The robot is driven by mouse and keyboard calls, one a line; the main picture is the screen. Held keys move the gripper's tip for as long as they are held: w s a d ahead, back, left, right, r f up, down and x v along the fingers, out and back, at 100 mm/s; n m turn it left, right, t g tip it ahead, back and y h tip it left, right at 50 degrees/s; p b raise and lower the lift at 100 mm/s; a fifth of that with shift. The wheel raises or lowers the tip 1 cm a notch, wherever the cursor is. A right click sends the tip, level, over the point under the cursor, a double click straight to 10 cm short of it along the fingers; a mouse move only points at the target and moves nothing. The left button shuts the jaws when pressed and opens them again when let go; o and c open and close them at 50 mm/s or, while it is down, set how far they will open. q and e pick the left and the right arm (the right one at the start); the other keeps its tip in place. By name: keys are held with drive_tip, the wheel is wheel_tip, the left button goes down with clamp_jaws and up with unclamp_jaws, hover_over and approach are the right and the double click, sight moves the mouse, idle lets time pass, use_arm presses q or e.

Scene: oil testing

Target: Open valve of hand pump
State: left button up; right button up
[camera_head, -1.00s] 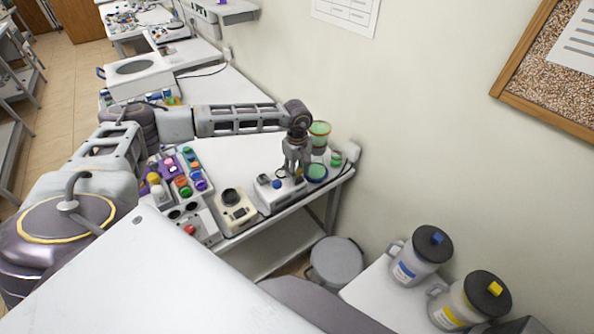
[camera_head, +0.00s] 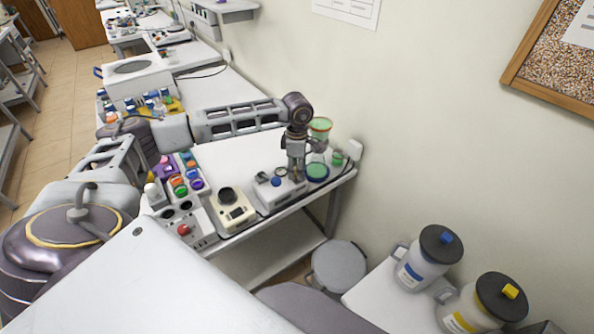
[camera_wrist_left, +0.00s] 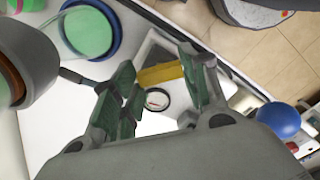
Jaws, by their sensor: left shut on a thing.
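The hand pump (camera_head: 285,194) appears to be the small white unit with a blue ball knob (camera_head: 276,181) near the right end of the bench. My left gripper (camera_head: 296,175) points down over its right part. In the left wrist view, the gripper (camera_wrist_left: 160,75) has its fingers on both sides of a yellow bar (camera_wrist_left: 160,73), which appears to be the valve handle, and is shut on it. The fingers hide part of the unit. My right gripper is not in view.
A glass vessel with a green top (camera_head: 320,126) and a blue-rimmed green dish (camera_head: 317,171) stand close right of the gripper. A cream instrument (camera_head: 232,212) and a rack of coloured caps (camera_head: 185,176) are left. A wall rises behind.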

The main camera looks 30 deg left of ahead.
use_arm(q)
drive_tip(key=n+b, duration=0.1)
drive_tip(key=n, duration=0.2)
drive_tip(key=shift+n+b, duration=0.35)
drive_tip(key=shift+n, duration=0.05)
drive_tip(key=n+b, duration=0.1)
drive_tip(key=n, duration=0.3)
drive_tip(key=shift+n+b, duration=0.3)
drive_tip(key=shift+n, duration=0.1)
drive_tip(key=shift+r, duration=0.1)
drive_tip(key=o, duration=0.9)
drive_tip(key=shift+o, duration=0.5)
drive_tip(key=shift+r, duration=0.3)
wheel_tip(320, 180, up, 11)
drive_tip(key=shift+r, duration=0.15)
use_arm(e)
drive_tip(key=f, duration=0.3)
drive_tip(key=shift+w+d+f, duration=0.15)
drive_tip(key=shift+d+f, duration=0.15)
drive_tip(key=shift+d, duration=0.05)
